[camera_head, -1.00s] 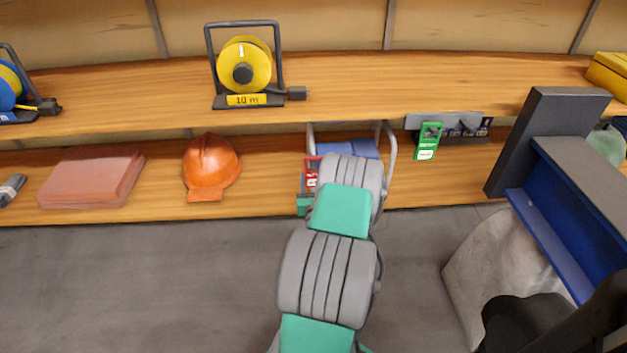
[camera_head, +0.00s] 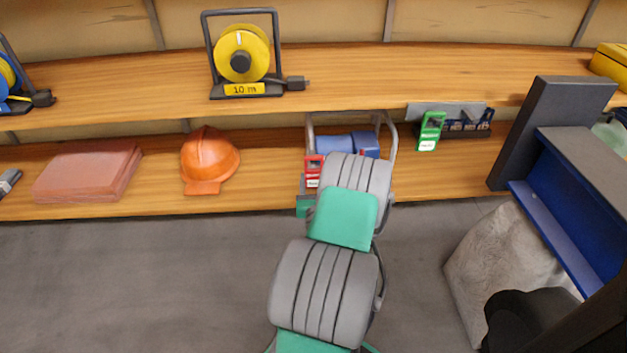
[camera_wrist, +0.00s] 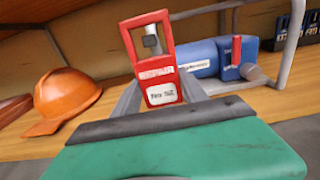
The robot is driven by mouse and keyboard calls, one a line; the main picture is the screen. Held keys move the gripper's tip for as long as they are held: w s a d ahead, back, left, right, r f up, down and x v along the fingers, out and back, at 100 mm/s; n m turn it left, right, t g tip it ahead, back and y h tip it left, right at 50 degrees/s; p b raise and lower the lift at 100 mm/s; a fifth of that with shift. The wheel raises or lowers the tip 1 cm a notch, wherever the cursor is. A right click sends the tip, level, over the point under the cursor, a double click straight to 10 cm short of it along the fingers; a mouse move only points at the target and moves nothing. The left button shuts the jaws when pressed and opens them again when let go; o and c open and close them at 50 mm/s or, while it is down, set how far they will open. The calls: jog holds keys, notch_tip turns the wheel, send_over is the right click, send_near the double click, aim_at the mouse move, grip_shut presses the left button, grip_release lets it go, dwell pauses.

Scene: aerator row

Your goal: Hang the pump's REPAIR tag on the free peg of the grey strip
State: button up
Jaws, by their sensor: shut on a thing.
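The red tag (camera_wrist: 163,88) has an open loop at its top and white labels, too blurred to read fully. My gripper (camera_wrist: 160,97) is shut on its lower part. A small grey piece shows through the loop; I cannot tell if it passes through. In the head view the red tag (camera_head: 313,172) is left of my wrist, which hides most of my gripper. The blue pump (camera_wrist: 198,58) is behind the tag, inside a metal frame (camera_wrist: 286,50). The grey strip (camera_head: 470,107) is at the right on the shelf edge, with a green tag (camera_head: 430,131) hanging at its left end.
Several dark blue items (camera_head: 468,124) are at the strip's right part; its pegs are too small to make out. An orange helmet (camera_head: 208,160) and reddish folded stack (camera_head: 88,172) lie on the lower shelf. A dark upright panel (camera_head: 552,125) stands right of the strip.

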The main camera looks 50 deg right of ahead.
jog(key=shift+b+v, duration=1.45)
jog(key=shift+v, duration=1.05)
